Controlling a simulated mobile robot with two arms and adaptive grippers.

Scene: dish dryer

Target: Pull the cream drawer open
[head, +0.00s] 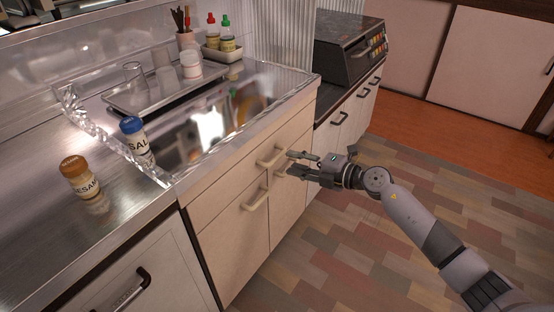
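The cream drawer (234,188) is the upper front of the cream cabinet under the steel counter. It looks closed. Its pale bar handle (268,160) sits near the middle of its front. My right gripper (287,163) comes in from the right, with its fingers parted and pointing left at the handle area. The fingertips look close to the handle's right end; I cannot tell whether they touch it. The space between the fingers looks empty of any grasped thing. My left gripper is out of view.
Cabinet doors below have another pale handle (255,201). On the counter stand a salt bottle (137,141), a sesame bottle (80,178) and a tray (160,91) with glasses. A dark oven (348,47) stands farther back. The tiled floor (350,235) before the cabinet is clear.

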